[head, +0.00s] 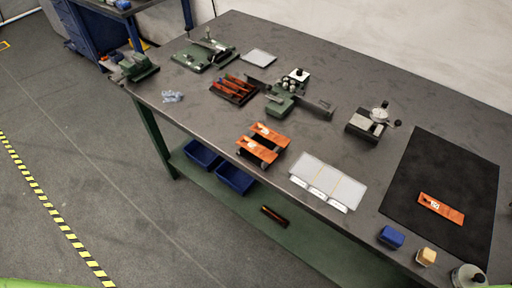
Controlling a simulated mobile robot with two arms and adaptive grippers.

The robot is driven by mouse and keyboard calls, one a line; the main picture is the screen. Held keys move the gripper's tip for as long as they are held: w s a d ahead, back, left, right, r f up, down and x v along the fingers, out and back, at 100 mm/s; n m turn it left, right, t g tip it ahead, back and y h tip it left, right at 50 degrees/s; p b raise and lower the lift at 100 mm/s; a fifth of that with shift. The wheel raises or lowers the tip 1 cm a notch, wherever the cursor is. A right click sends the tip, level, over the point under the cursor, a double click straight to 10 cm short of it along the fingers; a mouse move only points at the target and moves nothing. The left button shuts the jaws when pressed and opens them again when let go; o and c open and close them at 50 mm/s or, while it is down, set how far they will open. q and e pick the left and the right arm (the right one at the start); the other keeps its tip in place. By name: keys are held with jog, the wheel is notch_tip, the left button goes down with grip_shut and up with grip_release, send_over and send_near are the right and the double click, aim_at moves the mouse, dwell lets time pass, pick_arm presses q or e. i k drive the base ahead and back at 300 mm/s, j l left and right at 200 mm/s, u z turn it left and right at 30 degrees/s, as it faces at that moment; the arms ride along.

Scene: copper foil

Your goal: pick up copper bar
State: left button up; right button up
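Several copper-coloured pieces are in the head view, and I cannot tell which one is the copper bar. A dark tray (224,95) holds several copper strips (238,82) on the workbench. Two flat orange-copper pieces (257,149) with pale marks lie near the front edge. Another flat orange-copper piece (441,208) with a white mark lies on the black mat (462,170). A small dark, copper-edged bar (274,216) lies on the green lower shelf. Neither of my grippers is in view.
The grey workbench (330,85) also carries a green bench tool (282,100), a dial gauge stand (368,122), white trays (328,182), a blue block (390,237) and a yellow block (426,256). Blue bins (235,178) sit on the lower shelf. Floor at left is clear.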

aim_at(258, 149)
jog(key=z, duration=2.25)
jog(key=u, duration=2.3)
jog(key=k, duration=0.1)
jog(key=i, duration=0.45)
jog(key=j+z, duration=0.05)
